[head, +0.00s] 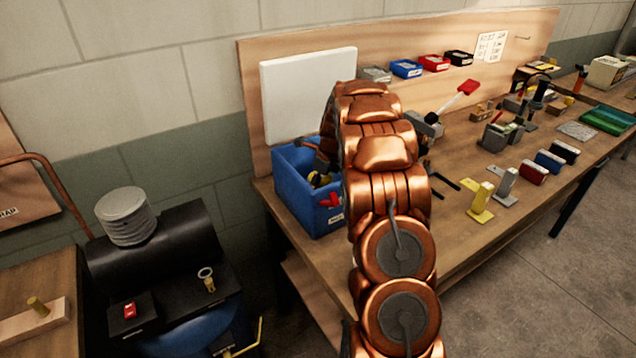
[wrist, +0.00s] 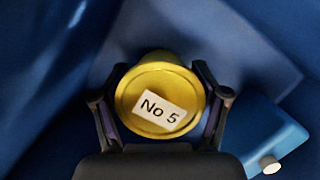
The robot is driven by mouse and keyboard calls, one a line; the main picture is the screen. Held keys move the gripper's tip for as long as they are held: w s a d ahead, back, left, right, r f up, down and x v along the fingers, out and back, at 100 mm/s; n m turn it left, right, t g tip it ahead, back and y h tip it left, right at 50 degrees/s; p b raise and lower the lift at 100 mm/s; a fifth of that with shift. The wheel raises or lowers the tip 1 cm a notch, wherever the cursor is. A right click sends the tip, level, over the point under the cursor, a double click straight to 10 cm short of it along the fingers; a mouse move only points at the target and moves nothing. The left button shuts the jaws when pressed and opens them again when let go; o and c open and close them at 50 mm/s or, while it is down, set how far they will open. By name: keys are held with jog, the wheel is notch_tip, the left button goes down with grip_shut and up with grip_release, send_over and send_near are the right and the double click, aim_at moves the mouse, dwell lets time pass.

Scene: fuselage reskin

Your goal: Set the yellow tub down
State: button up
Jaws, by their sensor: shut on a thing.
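In the wrist view my gripper (wrist: 160,112) is shut on the yellow tub (wrist: 150,122). The tub's round yellow end, with a white label reading "No 5", faces the camera between the two dark fingers. Blue surfaces surround it. In the head view my copper arm reaches over the left end of the workbench, at the blue bin (head: 302,205). Something yellow and dark shows inside that bin, partly hidden by its wall and my arm. I cannot tell whether the tub touches the bin floor.
A blue block-like thing (wrist: 270,140) lies right of the tub in the wrist view. A white board (head: 308,92) stands behind the bin. Yellow (head: 481,203) and grey stands, small boxes and tools occupy the workbench (head: 455,240). A black compressor (head: 155,245) stands at left.

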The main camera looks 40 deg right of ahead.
jog(key=shift+f, duration=0.3)
jog(key=shift+f, duration=0.1)
jog(key=o, duration=1.5)
